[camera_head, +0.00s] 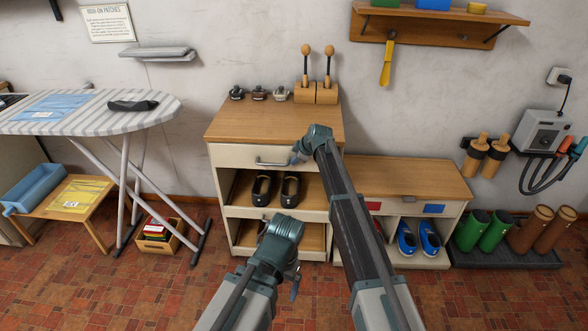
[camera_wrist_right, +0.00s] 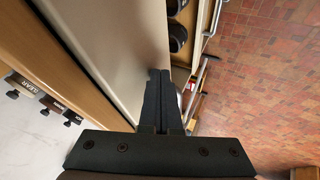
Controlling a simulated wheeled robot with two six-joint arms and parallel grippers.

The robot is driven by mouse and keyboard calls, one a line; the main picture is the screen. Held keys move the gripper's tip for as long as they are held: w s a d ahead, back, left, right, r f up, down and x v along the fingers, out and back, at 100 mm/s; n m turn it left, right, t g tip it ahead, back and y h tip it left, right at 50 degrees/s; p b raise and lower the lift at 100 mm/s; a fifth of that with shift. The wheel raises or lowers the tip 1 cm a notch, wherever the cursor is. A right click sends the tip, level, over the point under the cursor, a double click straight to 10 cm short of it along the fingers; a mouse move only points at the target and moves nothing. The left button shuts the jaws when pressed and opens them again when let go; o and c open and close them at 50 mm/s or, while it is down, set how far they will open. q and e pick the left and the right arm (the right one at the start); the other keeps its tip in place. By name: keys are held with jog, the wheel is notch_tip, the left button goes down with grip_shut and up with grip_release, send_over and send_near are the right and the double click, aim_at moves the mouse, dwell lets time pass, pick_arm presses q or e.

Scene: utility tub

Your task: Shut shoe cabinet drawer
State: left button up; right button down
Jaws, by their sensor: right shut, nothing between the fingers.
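The shoe cabinet (camera_head: 231,131) stands against the wall, with a wooden top and a cream upper drawer front (camera_head: 234,156) bearing a metal bar handle (camera_head: 271,162). The upper front looks near flush with the cabinet; any small gap cannot be told. Below, dark shoes (camera_head: 276,188) sit in an open compartment behind a cream front strip (camera_head: 262,214). My right gripper (camera_head: 297,157) is at the upper front, right of the handle. In the right wrist view its shut fingers (camera_wrist_right: 161,100) lie beside a cream panel (camera_wrist_right: 112,45); contact is unclear. My left gripper (camera_head: 295,284) is low before the cabinet, its jaws unclear.
A low bench (camera_head: 405,176) with blue shoes (camera_head: 417,238) adjoins the cabinet's right side. An ironing board (camera_head: 75,122) and a crate of books (camera_head: 157,233) stand left. Boots on a tray (camera_head: 507,258) are at right. Tiled floor in front is clear.

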jog(key=shift+w+d, duration=0.1)
jog(key=shift+w, duration=0.8)
jog(key=shift+w+r, duration=0.1)
pick_arm(q)
notch_tip(320, 180, up, 8)
jog(key=d+p, duration=0.1)
jog(key=p, duration=0.7)
jog(key=shift+d, duration=0.15)
pick_arm(e)
jog(key=s+d+r, duration=0.3)
jog(key=s+r, duration=0.4)
jog(key=s, duration=0.2)
jog(key=shift+s+d+r, duration=0.2)
jog(key=shift+s+r, duration=0.1)
jog(key=shift+r, duration=0.1)
